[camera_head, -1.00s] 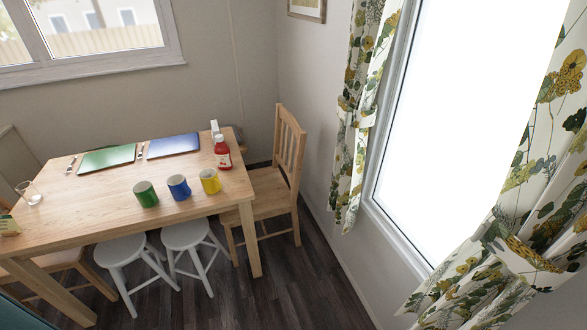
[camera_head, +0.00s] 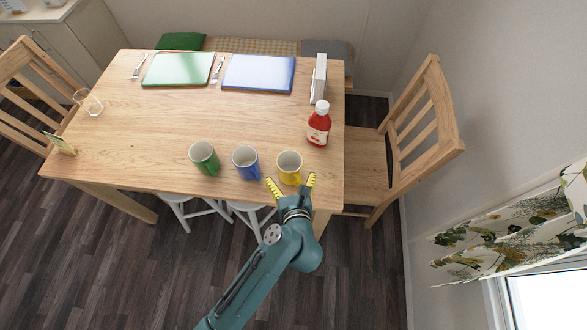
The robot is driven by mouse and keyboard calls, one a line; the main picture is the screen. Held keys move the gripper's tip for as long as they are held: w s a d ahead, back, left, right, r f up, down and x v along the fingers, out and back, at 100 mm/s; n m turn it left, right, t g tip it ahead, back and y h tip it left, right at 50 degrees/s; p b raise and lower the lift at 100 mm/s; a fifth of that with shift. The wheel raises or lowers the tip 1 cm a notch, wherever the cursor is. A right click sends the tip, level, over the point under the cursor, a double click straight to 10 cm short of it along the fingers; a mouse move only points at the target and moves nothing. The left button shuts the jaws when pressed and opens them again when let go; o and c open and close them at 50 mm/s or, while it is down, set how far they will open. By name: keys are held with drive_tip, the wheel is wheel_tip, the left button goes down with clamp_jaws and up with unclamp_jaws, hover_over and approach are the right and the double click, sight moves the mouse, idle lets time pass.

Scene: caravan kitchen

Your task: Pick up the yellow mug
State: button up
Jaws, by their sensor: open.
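The yellow mug (camera_head: 289,167) stands upright near the front right edge of the wooden table (camera_head: 150,125), its handle toward me. My gripper (camera_head: 291,182) is open at that edge, with one yellow-padded finger to the left of the mug's lower part and the other to its right. I cannot tell whether either finger touches the mug.
A blue mug (camera_head: 246,162) stands close to the left of the yellow one, and a green mug (camera_head: 204,157) beyond it. A red bottle (camera_head: 319,124) stands behind right. Green (camera_head: 178,69) and blue (camera_head: 258,72) placemats lie at the back. Middle table is clear.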

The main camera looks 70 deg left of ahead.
sight(288, 154)
drive_tip(key=x, duration=0.6)
drive_tip(key=shift+w+a+r, duration=0.25)
drive_tip(key=shift+w+a, duration=0.05)
drive_tip(key=shift+r, duration=0.1)
drive_tip(key=c, duration=1.1)
